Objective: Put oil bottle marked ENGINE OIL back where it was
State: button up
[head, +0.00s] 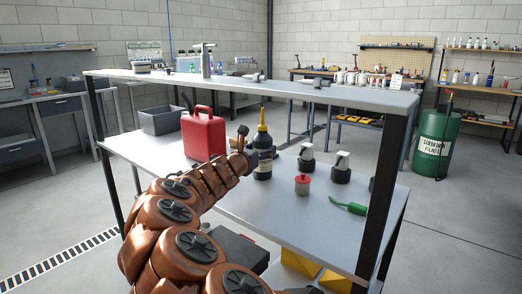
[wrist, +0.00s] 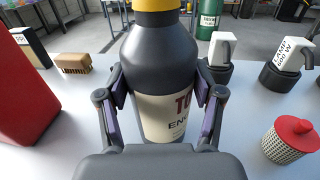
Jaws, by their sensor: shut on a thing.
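The oil bottle (wrist: 150,62) is dark grey with a yellow top and a pale label showing "TO" and "ENG", the rest cut off by its curve. It stands upright between the two fingers of my gripper (wrist: 162,105), whose pads press on both its sides. In the head view the bottle (head: 262,143) is over the middle of the workbench top (head: 230,196), at the end of my arm.
A red canister (head: 204,134) stands left of the bottle, with a grey bin (head: 161,121) beyond. A raised shelf (head: 260,86) spans above the bench.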

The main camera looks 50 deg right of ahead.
jog(key=o, duration=1.6)
jog(key=shift+r, duration=0.15)
jog(key=shift+p+v, duration=0.85)
jog(key=shift+v, duration=5.2)
